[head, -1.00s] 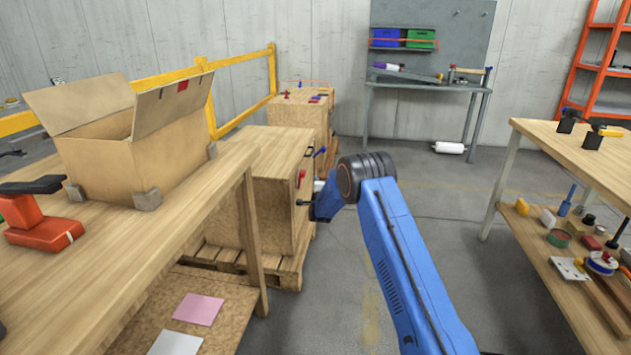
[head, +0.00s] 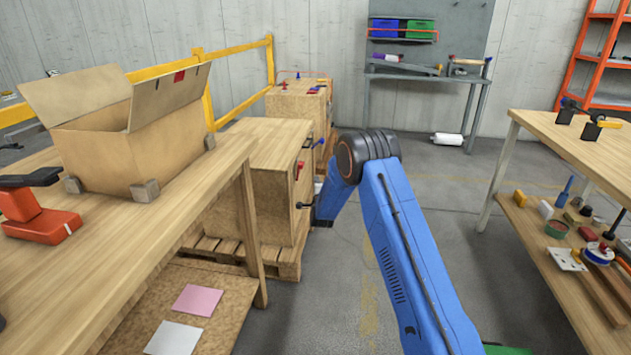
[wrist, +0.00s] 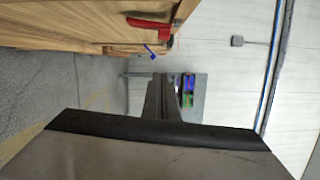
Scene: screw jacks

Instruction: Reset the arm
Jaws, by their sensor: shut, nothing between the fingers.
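My blue arm (head: 405,255) reaches forward over the aisle in the head view, bent at a dark ringed joint. Its far end is mostly hidden behind that joint, close to the right side of a wooden crate (head: 272,190). In the wrist view my gripper (wrist: 163,85) shows as dark fingers together and empty, pointing at the far wall. A red handle (wrist: 148,24) and a blue handle (wrist: 151,51) on wooden crates show at the top of the wrist view, apart from the fingers.
A workbench (head: 215,185) with an open cardboard box (head: 130,150) and a red tool (head: 40,215) stands left. A table (head: 575,150) with a loaded lower shelf stands right. A grey bench (head: 425,78) is at the back. Floor between is clear.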

